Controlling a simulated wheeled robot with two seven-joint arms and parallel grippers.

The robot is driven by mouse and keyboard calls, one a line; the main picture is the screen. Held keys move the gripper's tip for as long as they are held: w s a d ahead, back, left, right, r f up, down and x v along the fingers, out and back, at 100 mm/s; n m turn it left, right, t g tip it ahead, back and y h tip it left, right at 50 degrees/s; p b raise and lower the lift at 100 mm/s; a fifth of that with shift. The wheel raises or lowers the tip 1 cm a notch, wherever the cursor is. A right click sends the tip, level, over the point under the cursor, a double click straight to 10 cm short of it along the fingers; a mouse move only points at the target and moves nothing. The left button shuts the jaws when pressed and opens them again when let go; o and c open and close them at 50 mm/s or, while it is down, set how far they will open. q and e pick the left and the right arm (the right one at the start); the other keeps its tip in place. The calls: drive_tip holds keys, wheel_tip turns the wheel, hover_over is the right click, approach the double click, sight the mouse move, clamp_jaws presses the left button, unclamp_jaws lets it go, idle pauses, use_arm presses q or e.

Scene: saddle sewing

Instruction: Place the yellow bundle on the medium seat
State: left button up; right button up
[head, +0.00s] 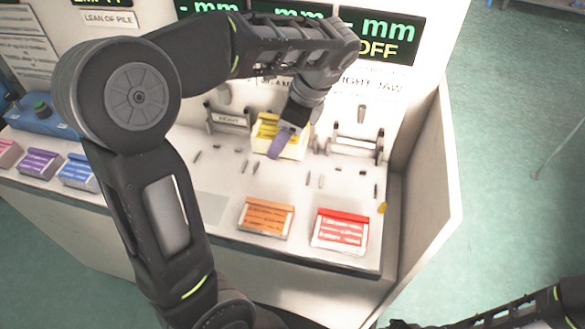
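The yellow bundle (264,130), with a pale body and yellow bands, is at the middle of the bench between the left and right seat posts. My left gripper (281,142) reaches down over it from above. One purple finger lies across the bundle's near face; the other finger is hidden, so its grip is unclear. The medium seat cannot be made out behind the bundle and gripper. I cannot tell whether the bundle touches a seat. My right arm shows only at the bottom right corner, with its gripper out of view.
An orange bundle (266,218) and a red bundle (341,231) lie along the front edge. Purple (39,163) and blue (77,171) bundles are at left. A seat labelled HEAVY (229,119) and a right seat (355,146) flank the middle. Small pegs stand between.

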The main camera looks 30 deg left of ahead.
sight(277, 173)
use_arm(q)
wheel_tip(277, 173, down, 3)
drive_tip(key=b, duration=0.2)
drive_tip(key=shift+b, duration=0.4)
wheel_tip(277, 173, down, 2)
drive_tip(key=shift+f+p, duration=0.15)
drive_tip(key=shift+p, duration=0.35)
drive_tip(key=shift+f, duration=0.45)
wheel_tip(277, 173, down, 3)
drive_tip(key=shift+f, duration=0.4)
